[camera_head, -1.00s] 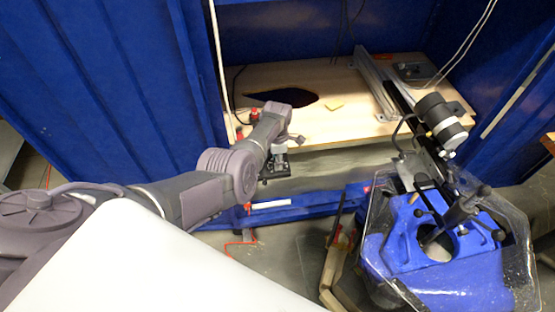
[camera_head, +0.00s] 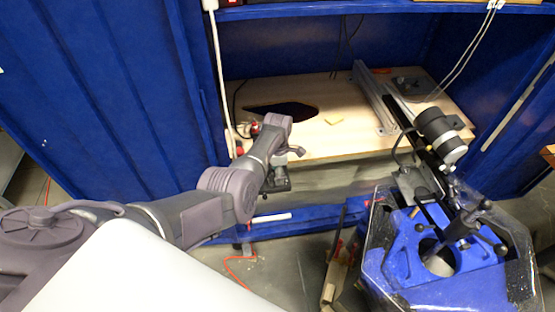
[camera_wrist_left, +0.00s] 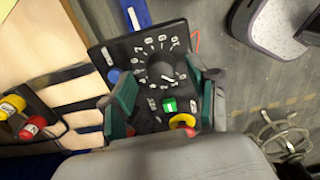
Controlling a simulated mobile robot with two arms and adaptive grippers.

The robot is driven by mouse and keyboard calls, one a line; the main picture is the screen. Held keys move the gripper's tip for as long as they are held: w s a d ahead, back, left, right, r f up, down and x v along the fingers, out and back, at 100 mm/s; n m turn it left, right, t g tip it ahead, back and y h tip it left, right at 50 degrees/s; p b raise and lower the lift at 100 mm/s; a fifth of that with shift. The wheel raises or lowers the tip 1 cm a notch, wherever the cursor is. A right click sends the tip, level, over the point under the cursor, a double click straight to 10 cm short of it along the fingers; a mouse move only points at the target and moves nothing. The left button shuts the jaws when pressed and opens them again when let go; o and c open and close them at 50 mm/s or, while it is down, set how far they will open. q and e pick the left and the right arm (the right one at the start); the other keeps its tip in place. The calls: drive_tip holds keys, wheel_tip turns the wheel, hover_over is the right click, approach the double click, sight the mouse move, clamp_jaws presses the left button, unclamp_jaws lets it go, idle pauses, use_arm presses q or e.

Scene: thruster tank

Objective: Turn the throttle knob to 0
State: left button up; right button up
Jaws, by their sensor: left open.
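The black control panel (camera_wrist_left: 148,62) fills the middle of the left wrist view, with a ring of white numbers on it. The dark throttle knob (camera_wrist_left: 165,74) sits at the centre of this ring. A light mark shows near its right side, but I cannot tell which number it points to. My left gripper (camera_wrist_left: 163,92) is open, its two green-padded fingers on either side of the dial's lower part. I cannot tell whether they touch the knob. In the head view the gripper (camera_head: 277,168) hangs at the bench's front edge, mostly hiding the panel.
A green button (camera_wrist_left: 170,105) and a yellow-and-red button (camera_wrist_left: 183,122) lie close between the fingers; a blue button (camera_wrist_left: 113,75) is at the left. A wooden bench (camera_head: 360,135) stands inside the blue cabinet. A blue clamp rig (camera_head: 440,255) stands at the right.

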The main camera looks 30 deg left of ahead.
use_arm(q)
wheel_tip(320, 180, up, 11)
idle(0.3)
drive_tip(key=shift+s+f, duration=0.1)
drive_tip(key=shift+f, duration=0.05)
idle(0.3)
